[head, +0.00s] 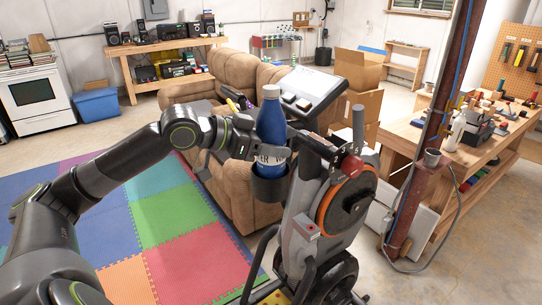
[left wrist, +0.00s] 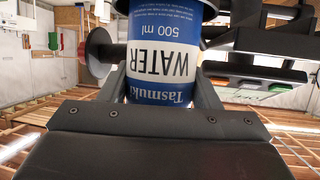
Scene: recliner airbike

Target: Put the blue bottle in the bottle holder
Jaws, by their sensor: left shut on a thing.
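The blue bottle (head: 271,122) stands upright in the head view, with a white label band low on it. Its lower end is inside the black ring-shaped bottle holder (head: 270,187) on the exercise bike (head: 330,215). My left gripper (head: 262,150) is shut on the bottle from the left, just above the holder's rim. In the left wrist view the bottle (left wrist: 163,55) fills the space between the fingers, its "WATER 500 ml" label upside down. Whether the bottle rests on the holder's bottom is hidden. My right gripper is in neither view.
The bike's console (head: 308,90) is right behind the bottle, and its red knob (head: 352,168) and handles are close on the right. A brown recliner (head: 230,185) is behind the bike. A wooden workbench (head: 450,150) stands at right. Coloured floor mats (head: 160,220) lie at left.

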